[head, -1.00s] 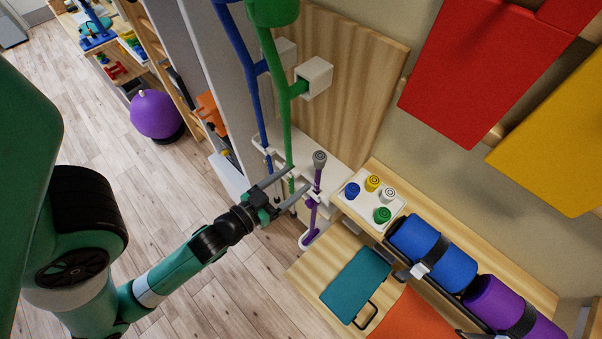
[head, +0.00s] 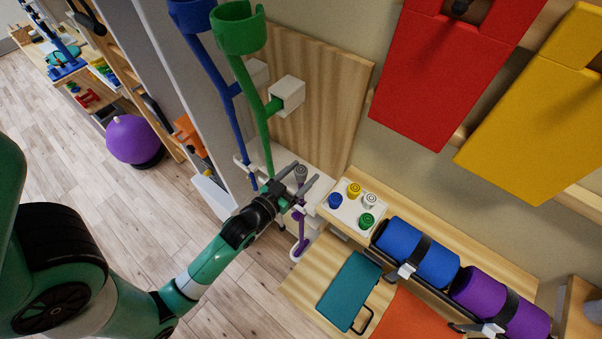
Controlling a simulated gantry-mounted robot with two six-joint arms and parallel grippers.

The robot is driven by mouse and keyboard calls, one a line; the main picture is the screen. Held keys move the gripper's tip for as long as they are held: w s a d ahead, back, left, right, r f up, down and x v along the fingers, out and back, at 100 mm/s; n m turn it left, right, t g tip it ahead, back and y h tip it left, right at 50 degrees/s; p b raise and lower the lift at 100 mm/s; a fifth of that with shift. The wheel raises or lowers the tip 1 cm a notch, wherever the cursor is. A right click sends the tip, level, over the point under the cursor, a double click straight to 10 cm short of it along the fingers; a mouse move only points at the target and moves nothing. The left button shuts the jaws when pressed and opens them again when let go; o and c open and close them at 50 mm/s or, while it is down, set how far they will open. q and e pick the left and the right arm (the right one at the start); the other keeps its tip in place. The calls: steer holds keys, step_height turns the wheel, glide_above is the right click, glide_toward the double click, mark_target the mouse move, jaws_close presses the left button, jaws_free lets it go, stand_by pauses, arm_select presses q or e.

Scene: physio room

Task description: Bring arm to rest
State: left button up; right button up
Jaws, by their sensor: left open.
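My left gripper (head: 299,184) is open, its two grey fingers pointing up and to the right. It hovers in front of a rack with a blue crutch (head: 231,88) and a green crutch (head: 257,120). A purple stick (head: 301,225) with a grey top (head: 301,171) stands in the rack's lower holder. The grey top shows between or behind the fingers; I cannot tell whether they touch it. No held object is visible in the gripper. My right gripper is not in view.
A white tray (head: 346,214) with several coloured pegs lies right of the gripper. Blue (head: 418,250) and purple (head: 500,303) rolls are strapped on the wooden shelf. A teal pad (head: 349,290) lies below. Red (head: 440,75) and yellow (head: 535,110) pads hang on the wall. Open floor is at left.

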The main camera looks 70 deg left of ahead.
arm_select(q)
jaws_close()
steer(key=c, duration=0.7)
jaws_free()
jaws_close()
steer(key=shift+r, duration=0.15)
steer(key=shift+r+p, duration=2.5)
steer(key=shift+r, duration=0.1)
steer(key=shift+r+p, duration=0.9)
steer(key=shift+p, duration=0.1)
